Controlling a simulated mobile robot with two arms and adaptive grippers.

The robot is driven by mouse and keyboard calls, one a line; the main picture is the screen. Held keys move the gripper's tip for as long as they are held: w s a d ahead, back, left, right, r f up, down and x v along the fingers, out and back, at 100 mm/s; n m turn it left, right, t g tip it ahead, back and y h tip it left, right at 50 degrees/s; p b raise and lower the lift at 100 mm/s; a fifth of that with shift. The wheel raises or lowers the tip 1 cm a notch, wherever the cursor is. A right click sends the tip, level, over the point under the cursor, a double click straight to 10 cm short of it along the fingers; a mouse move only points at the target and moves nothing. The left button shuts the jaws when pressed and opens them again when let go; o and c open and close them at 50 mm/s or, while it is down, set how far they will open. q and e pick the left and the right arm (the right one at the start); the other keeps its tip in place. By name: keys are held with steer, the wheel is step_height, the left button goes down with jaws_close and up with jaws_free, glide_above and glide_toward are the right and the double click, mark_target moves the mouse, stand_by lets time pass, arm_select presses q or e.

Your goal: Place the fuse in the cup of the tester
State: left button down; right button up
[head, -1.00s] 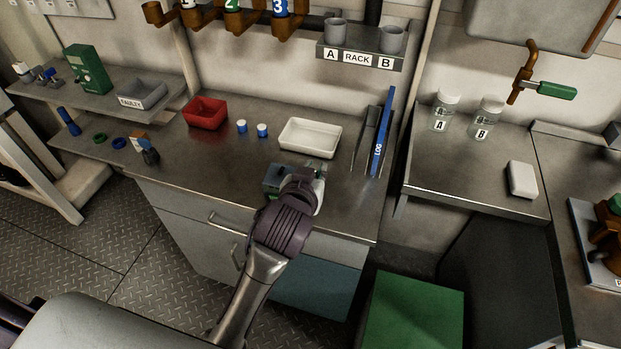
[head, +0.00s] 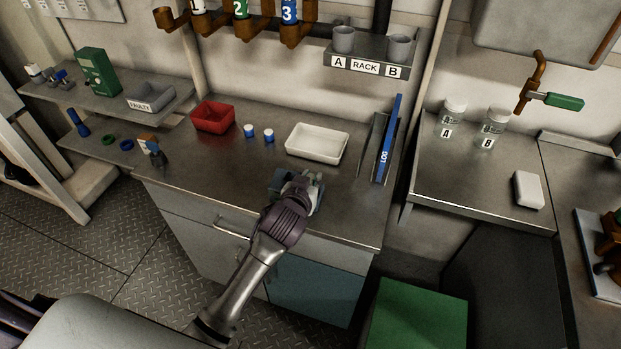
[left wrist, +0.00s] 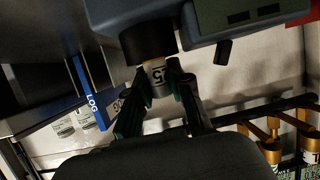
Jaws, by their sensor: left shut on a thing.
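The tester (head: 318,188) is a blue-grey box near the front edge of the bench, mostly hidden behind my left gripper (head: 298,184) in the head view. In the left wrist view the tester (left wrist: 215,22) fills the top, with its round black cup (left wrist: 147,43) beside the body. My left gripper (left wrist: 160,92) is shut on the fuse (left wrist: 158,76), a small pale cylinder with a printed label. One end of the fuse meets the mouth of the black cup. I cannot tell how far inside it is. My right gripper is not in view.
A white tray (head: 318,153), two blue-and-white caps (head: 259,135) and a red bin (head: 213,127) stand behind on the bench. The blue LOG binder (head: 390,140) stands to the right. The rack (head: 368,67) hangs above. Bare bench lies left of my gripper.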

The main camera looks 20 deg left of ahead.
arm_select(q)
steer(key=shift+s+f, duration=0.15)
steer(key=shift+f, duration=0.5)
steer(key=c, duration=1.2)
jaws_free()
steer(key=shift+c, duration=0.2)
steer(key=shift+o, duration=0.9)
steer(key=shift+s+d+f, duration=0.1)
steer(key=shift+f, duration=0.05)
steer(key=r+v, duration=0.1)
steer(key=v, duration=1.1)
steer(key=shift+w+r, duration=0.2)
steer(key=shift+r, duration=0.15)
